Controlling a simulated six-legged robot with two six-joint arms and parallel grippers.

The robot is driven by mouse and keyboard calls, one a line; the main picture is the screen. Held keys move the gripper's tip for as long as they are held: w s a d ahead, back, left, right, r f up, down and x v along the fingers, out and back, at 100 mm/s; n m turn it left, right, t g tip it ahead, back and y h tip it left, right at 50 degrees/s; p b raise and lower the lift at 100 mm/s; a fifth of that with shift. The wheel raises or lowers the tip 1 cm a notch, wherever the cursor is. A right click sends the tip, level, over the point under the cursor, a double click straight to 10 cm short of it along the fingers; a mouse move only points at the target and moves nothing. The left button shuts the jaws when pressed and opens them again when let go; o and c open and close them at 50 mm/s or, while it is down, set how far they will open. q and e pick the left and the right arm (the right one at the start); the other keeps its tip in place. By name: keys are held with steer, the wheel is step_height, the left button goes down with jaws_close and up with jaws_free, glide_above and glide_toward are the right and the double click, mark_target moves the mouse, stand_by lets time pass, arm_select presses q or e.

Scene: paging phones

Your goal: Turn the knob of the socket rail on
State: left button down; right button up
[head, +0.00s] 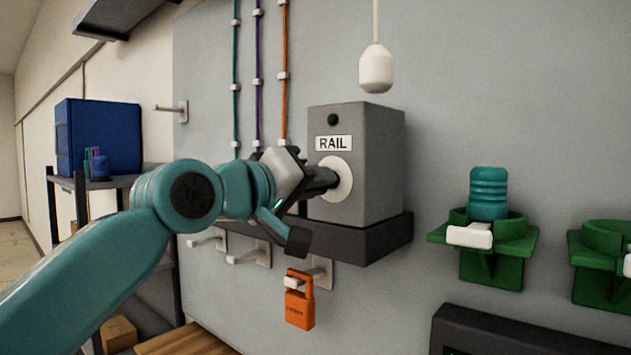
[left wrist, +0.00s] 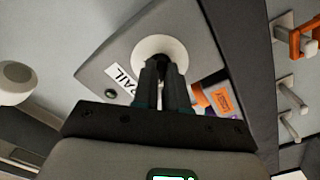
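The socket rail's grey box (head: 375,160) is marked RAIL and sits on a dark shelf on the wall panel. A white round plate (head: 344,180) is on its front, with a dark knob at the centre; the plate also shows in the left wrist view (left wrist: 150,43). A small lamp (head: 332,120) above the label looks dark green and unlit. My left gripper (head: 330,178) reaches the plate. In the left wrist view its fingers (left wrist: 162,68) are close together around the dark knob (left wrist: 158,59), which they mostly hide. My right gripper is in neither view.
A white hanging pull (head: 376,70) is above the box. Green holders (head: 490,265) are on the right, one with a teal cylinder (head: 488,195). A blue box (head: 98,138) stands on a shelf at left.

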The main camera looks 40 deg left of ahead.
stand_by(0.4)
arm_select(q)
steer(key=m, duration=1.7)
steer(key=shift+m+b, duration=0.3)
steer(key=shift+m, duration=0.1)
steer(key=shift+a, duration=0.1)
stand_by(0.3)
steer(key=c, duration=1.2)
jaws_free()
steer(key=shift+o, duration=0.2)
steer(key=shift+s, duration=0.1)
steer(key=s+a+b, duration=0.1)
steer(key=s+b, duration=0.2)
steer(key=s, duration=1.3)
